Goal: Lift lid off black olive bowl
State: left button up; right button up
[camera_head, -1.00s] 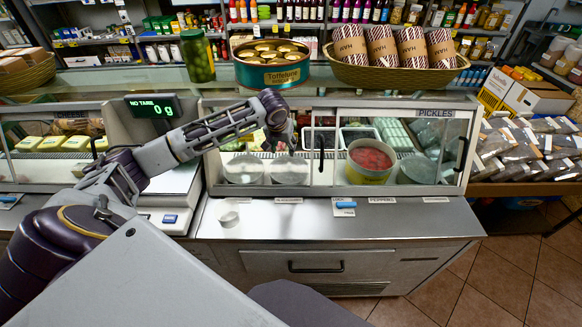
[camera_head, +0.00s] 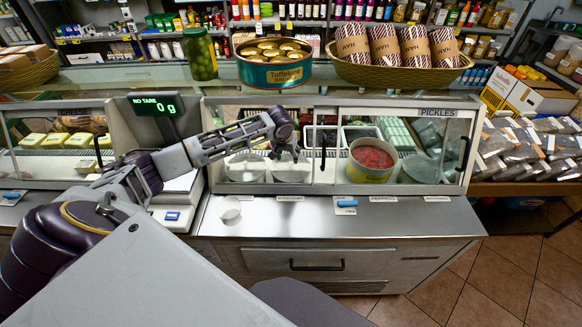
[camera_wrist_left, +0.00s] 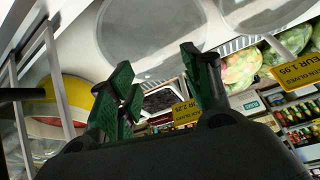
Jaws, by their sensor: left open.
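Two bowls with pale, clear-looking lids stand side by side in the left part of the glass-fronted case: a left one (camera_head: 245,168) and a right one (camera_head: 291,170). A round grey lid (camera_wrist_left: 150,35) lies beyond the fingertips, and I see no clear contact. My right gripper is not in view.
A bowl of red food (camera_head: 371,158) and another lidded bowl (camera_head: 420,169) stand further right in the case. The steel counter (camera_head: 330,222) is mostly clear, with a small white cup (camera_head: 229,208).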

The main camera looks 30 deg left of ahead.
aim_at(291, 162)
pick_arm(q)
jog(key=shift+w+f, duration=0.15)
jog(key=shift+f, duration=0.25)
jog(key=shift+f, duration=0.1)
jog(key=shift+x, duration=0.9)
jog(key=shift+d+p+x, duration=0.15)
jog(key=shift+p+x, duration=0.05)
jog(key=shift+x, duration=0.6)
jog(key=shift+d+p+x, duration=0.1)
jog(key=shift+p+x, duration=0.05)
jog(key=shift+x, duration=0.7)
jog(key=shift+c, duration=0.2)
jog(key=shift+c, duration=1.3)
grip_shut()
